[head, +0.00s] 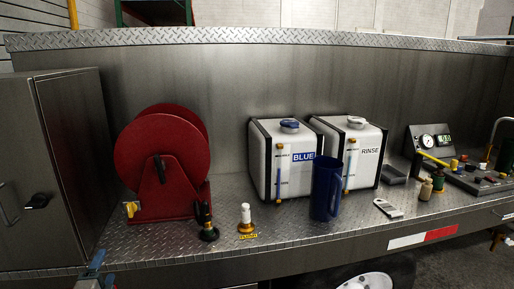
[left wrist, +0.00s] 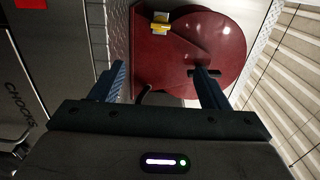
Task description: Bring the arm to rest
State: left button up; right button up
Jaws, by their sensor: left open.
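My left gripper (head: 95,268) shows at the lower left edge of the head view, in front of the truck deck's front edge. In the left wrist view its two blue fingers (left wrist: 160,78) stand wide apart with nothing between them. Past the fingertips is the red hose reel (left wrist: 185,45), apart from the gripper as far as I can tell. The rest of the left arm is out of the picture in the head view. My right gripper is in neither view.
The red reel (head: 161,165) stands beside a grey cabinet (head: 75,150). Two white tanks, BLUE (head: 284,160) and RINSE (head: 365,155), stand mid-deck behind a blue jug (head: 325,190). Small fittings (head: 246,220) sit near the front edge. A gauge panel (head: 430,145) is at right.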

pick_arm(q)
jog(key=s+a+f+n+g, duration=0.1)
jog(key=s+f+n+g, duration=0.2)
jog(key=f, duration=1.1)
jog(key=s+a+f+n+g+h, duration=0.1)
jog(key=s+f+n+g, duration=0.2)
jog(key=f, duration=1)
jog(key=s+f+n+g, duration=0.15)
jog(key=s+f, duration=0.35)
jog(key=f, duration=0.9)
jog(key=s+d+f+n+g+h, duration=0.1)
jog(key=s+d+f+n+g, duration=0.1)
jog(key=s+f, duration=0.7)
jog(key=s+d+f+n+g, duration=0.2)
jog(key=s+f+g, duration=0.1)
jog(key=s+f, duration=0.6)
jog(key=s+d+f+n+g, duration=0.1)
jog(key=s+d+f+g, duration=0.1)
jog(key=s, duration=0.8)
jog(key=s+d+f+n+g+h, duration=0.1)
jog(key=s+d+f, duration=0.4)
jog(key=s, duration=0.5)
jog(key=shift+s+d+f+n+g+h, duration=0.2)
jog(key=shift+s+f+n+g+h, duration=0.15)
jog(key=shift+f+n, duration=0.25)
